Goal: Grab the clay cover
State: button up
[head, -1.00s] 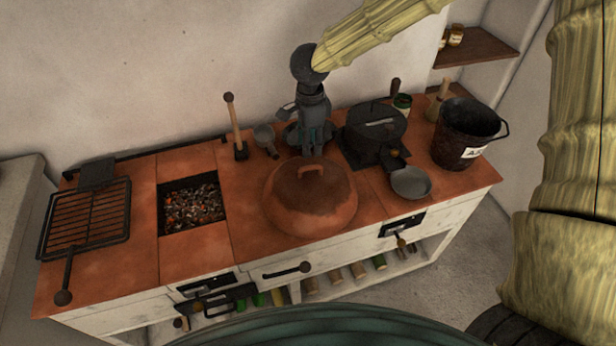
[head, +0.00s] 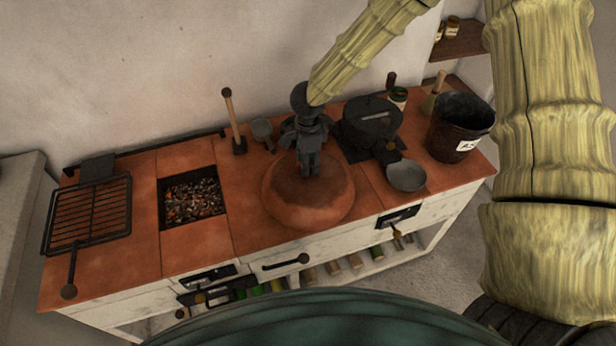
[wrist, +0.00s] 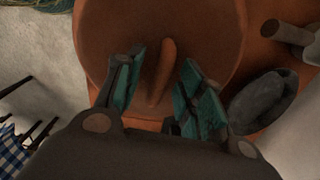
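The clay cover (head: 335,205) is a round terracotta dome with a darker top, sitting on the tiled counter. In the wrist view the clay cover (wrist: 215,30) fills the upper middle, and its handle (wrist: 163,72) stands between the two teal-padded fingers. My gripper (head: 308,172) is over the middle of the cover and hides the handle in the head view. In the wrist view my gripper (wrist: 158,95) is open, with a gap visible on each side of the handle. I cannot tell how deep the fingertips reach beside it.
A small pan (head: 406,176), a dark lidded pot (head: 372,122) and a black bucket (head: 456,138) stand to the right. An ember pit (head: 193,202) and a grill rack (head: 90,215) lie to the left. A wooden-handled tool (head: 233,125) stands behind.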

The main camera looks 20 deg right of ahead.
jog(key=shift+f, duration=0.15)
grip_shut()
dwell(0.6)
